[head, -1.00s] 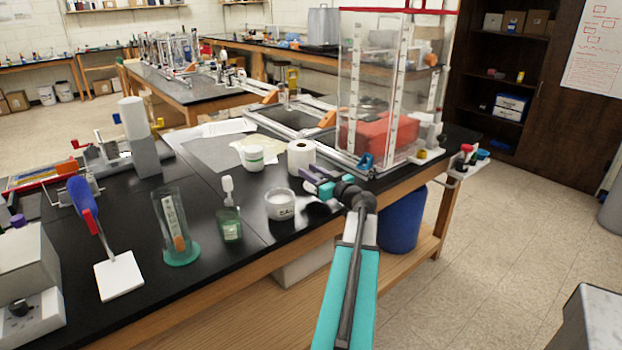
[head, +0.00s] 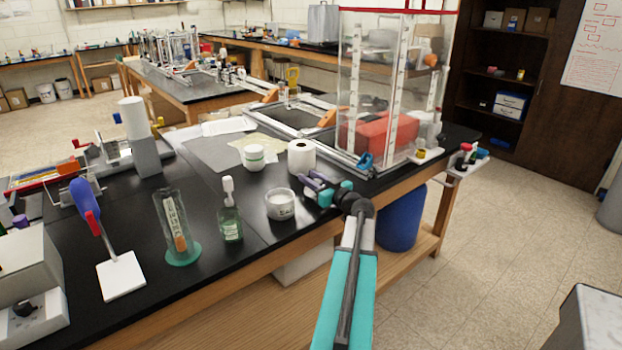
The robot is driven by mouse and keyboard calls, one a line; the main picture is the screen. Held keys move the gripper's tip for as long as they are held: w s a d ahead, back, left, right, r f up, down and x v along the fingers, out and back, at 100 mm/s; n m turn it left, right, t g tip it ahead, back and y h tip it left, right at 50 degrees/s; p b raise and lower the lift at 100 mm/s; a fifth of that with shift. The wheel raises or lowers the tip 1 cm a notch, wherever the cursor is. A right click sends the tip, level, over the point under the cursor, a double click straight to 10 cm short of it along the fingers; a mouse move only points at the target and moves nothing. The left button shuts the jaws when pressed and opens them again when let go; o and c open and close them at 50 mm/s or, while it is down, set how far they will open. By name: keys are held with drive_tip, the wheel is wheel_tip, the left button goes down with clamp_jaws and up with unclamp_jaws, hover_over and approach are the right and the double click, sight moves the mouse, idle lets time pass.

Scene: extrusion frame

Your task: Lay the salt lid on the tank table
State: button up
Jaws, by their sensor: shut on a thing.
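My gripper (head: 308,184), with purple fingers and teal parts, is just right of the jar, near the table's front edge. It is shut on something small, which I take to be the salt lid. The lid is mostly hidden by the fingers and wrist, and I cannot tell whether it touches the table.
The clear tank (head: 385,100) rises behind my gripper.

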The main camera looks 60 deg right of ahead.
drive_tip(key=shift+f, duration=0.25)
drive_tip(key=shift+f+b, duration=0.2)
drive_tip(key=shift+b, duration=0.1)
drive_tip(key=o, duration=1)
drive_tip(key=shift+r+p, duration=0.3)
drive_tip(key=shift+p, duration=0.15)
drive_tip(key=b+v, duration=0.4)
drive_tip(key=v, duration=0.8)
drive_tip(key=shift+f, duration=0.1)
